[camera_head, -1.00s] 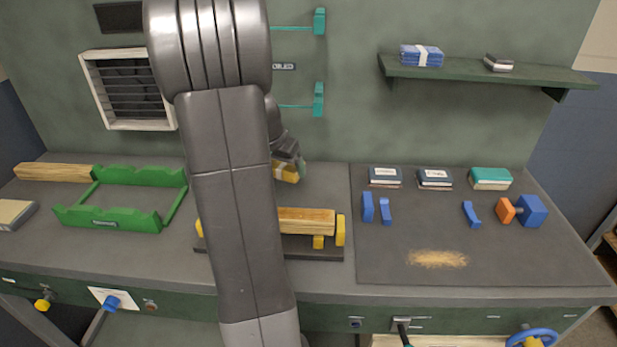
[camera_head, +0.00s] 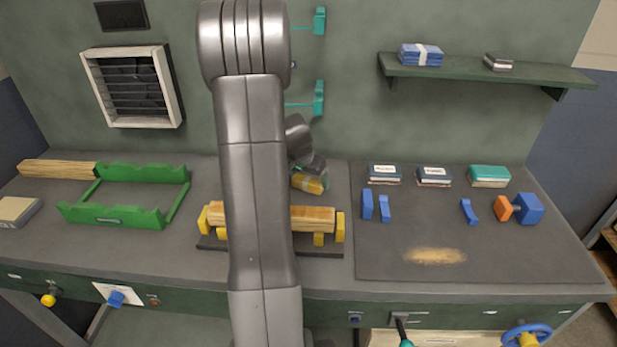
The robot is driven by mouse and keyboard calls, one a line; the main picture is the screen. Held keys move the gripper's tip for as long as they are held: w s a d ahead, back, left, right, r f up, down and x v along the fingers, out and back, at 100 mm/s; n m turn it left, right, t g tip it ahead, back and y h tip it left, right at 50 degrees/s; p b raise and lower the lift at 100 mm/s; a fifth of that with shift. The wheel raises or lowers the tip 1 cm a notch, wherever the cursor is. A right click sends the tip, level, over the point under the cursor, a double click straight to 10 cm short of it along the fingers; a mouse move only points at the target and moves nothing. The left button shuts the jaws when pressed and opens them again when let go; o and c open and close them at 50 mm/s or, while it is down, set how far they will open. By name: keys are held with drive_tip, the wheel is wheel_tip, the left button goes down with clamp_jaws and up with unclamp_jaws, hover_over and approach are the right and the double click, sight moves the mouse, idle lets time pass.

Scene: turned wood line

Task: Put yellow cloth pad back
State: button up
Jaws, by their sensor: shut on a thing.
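My gripper (camera_head: 312,176) is in the middle of the head view, behind the wooden piece in its yellow holder. It is shut on the yellow cloth pad (camera_head: 310,185), whose lower part shows below the jaws with a pale band across it. The pad is close above the bench or at its surface; I cannot tell which. My arm hides part of the bench and wall behind it. Two dark pads with white labels (camera_head: 384,175) (camera_head: 434,177) and a teal pad (camera_head: 490,177) lie in a row to the right of the gripper.
The wooden piece (camera_head: 312,217) rests in yellow supports (camera_head: 340,228) in front of the gripper. A dark mat (camera_head: 400,275) carries blue blocks (camera_head: 367,204), an orange and blue clamp (camera_head: 530,208) and sawdust (camera_head: 435,256). A green frame (camera_head: 115,217) stands left. A shelf (camera_head: 480,75) is above right.

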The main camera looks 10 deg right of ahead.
drive_tip(key=shift+f, duration=0.2)
drive_tip(key=o, duration=0.7)
drive_tip(key=shift+r, duration=0.1)
drive_tip(key=shift+r, duration=0.3)
drive_tip(key=v, duration=1.1)
drive_tip(key=shift+s+a+r, duration=0.1)
drive_tip(key=shift+a+r, duration=0.05)
drive_tip(key=shift+r, duration=0.15)
